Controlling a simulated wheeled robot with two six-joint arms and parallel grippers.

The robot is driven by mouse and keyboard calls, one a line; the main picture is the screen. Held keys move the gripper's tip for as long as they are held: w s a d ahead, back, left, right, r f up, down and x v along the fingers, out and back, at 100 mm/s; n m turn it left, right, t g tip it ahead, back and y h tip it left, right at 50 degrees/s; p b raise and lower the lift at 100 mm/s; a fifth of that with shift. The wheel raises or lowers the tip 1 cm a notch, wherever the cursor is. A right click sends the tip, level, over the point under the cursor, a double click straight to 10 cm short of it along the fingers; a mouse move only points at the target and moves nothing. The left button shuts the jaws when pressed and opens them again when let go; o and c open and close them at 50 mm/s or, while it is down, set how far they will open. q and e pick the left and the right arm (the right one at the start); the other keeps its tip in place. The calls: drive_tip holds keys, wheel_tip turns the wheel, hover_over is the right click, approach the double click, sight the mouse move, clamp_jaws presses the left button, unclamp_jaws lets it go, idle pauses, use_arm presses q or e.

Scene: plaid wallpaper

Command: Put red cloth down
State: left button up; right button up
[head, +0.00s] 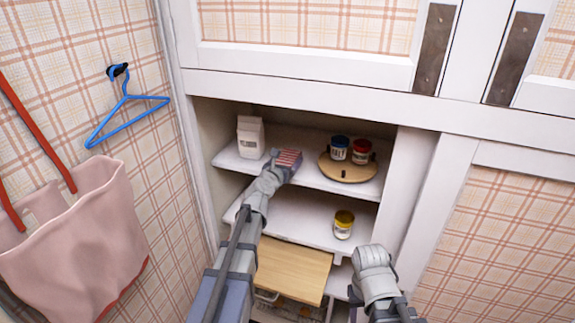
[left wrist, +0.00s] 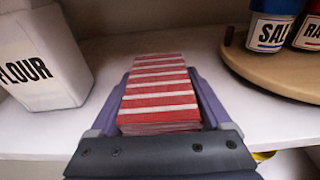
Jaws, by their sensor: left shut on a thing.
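The red cloth (head: 288,159) is a folded stack with red and white stripes. My left gripper (head: 283,166) is shut on it over the upper shelf (head: 307,177), between the flour carton and the round board. In the left wrist view the cloth (left wrist: 160,95) lies flat between the two fingers of the gripper (left wrist: 160,88), its stripes running across. I cannot tell whether its underside touches the shelf. My right arm shows at the lower right of the head view, and its fingertips cannot be made out.
A white flour carton (head: 250,137) stands left of the cloth. A round wooden board (head: 347,168) with a blue-lidded jar (head: 339,147) and a red-lidded jar (head: 361,152) is to the right. A yellow jar (head: 343,224) stands on the lower shelf (head: 300,222).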

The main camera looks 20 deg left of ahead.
use_arm(q)
drive_tip(key=shift+f, duration=0.2)
drive_tip(key=o, duration=1.2)
drive_tip(key=shift+r, duration=0.15)
drive_tip(key=shift+c, duration=0.2)
drive_tip(key=shift+r, duration=0.25)
drive_tip(key=s+r+p, duration=0.1)
drive_tip(key=s+p, duration=0.1)
drive_tip(key=s, duration=1)
drive_tip(key=shift+a+r, duration=0.3)
drive_tip(key=shift+a, duration=0.05)
